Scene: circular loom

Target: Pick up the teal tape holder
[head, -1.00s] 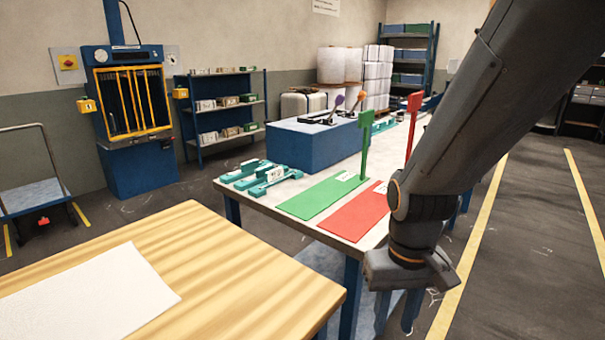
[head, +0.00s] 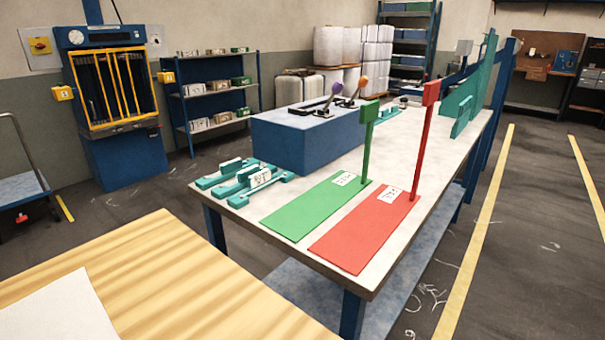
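Teal holder-like pieces (head: 259,192) lie side by side at the near left end of the grey-topped workbench (head: 428,193), with pale labelled blocks on them. They overlap in the view, so I cannot tell exactly where one ends. Another low teal piece (head: 386,116) lies farther back, beyond the blue box, partly hidden. I cannot tell from this view which teal piece is the tape holder. My gripper is out of view.
A blue box (head: 300,142) with levers stands behind the teal pieces. Green (head: 315,206) and red (head: 363,232) mats with upright posts lie to their right. Tall teal panels (head: 470,100) stand at the far right. A wooden table (head: 160,285) fills the near left.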

